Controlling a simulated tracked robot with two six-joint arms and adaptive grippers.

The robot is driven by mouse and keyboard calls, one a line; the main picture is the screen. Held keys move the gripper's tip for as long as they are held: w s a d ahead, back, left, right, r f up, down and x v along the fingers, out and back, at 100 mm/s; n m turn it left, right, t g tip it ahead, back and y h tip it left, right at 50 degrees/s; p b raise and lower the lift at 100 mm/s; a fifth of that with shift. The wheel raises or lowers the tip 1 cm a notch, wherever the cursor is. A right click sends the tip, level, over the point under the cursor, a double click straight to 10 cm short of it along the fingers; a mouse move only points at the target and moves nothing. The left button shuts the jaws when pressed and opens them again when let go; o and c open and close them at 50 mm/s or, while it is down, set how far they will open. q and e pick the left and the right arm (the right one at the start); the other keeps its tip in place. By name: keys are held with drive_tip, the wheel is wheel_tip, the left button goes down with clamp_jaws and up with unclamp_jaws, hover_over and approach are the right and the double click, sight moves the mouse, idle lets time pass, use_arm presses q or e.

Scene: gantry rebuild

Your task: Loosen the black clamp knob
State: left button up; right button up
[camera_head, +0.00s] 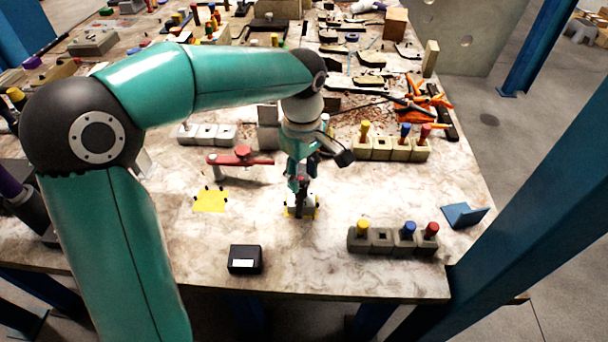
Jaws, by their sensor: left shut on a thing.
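My left gripper (302,190) points straight down over a yellow patch (315,212) near the middle of the table. It is shut on a small dark thing there, which I take for the black clamp knob (301,207). The fingers hide most of it, so I cannot tell its shape or how far it is turned. A small grey part shows at the fingertips, on the yellow patch. My right gripper is not in view.
A red lever (240,159) stands left of the gripper. Peg blocks (382,240) (378,148) stand to the right, a black box (245,259) at the front.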

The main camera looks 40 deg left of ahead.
use_arm(q)
drive_tip(key=n, duration=0.4)
drive_tip(key=shift+w+a+n+b, duration=0.1)
drive_tip(key=shift+w+n+b, duration=0.1)
drive_tip(key=shift+n+b, duration=0.1)
drive_tip(key=shift+n, duration=1.9)
drive_tip(key=o, duration=0.9)
drive_tip(key=shift+c, duration=0.2)
drive_tip(key=shift+o, duration=0.7)
drive_tip(key=shift+w+f, duration=0.1)
drive_tip(key=shift+w, duration=0.05)
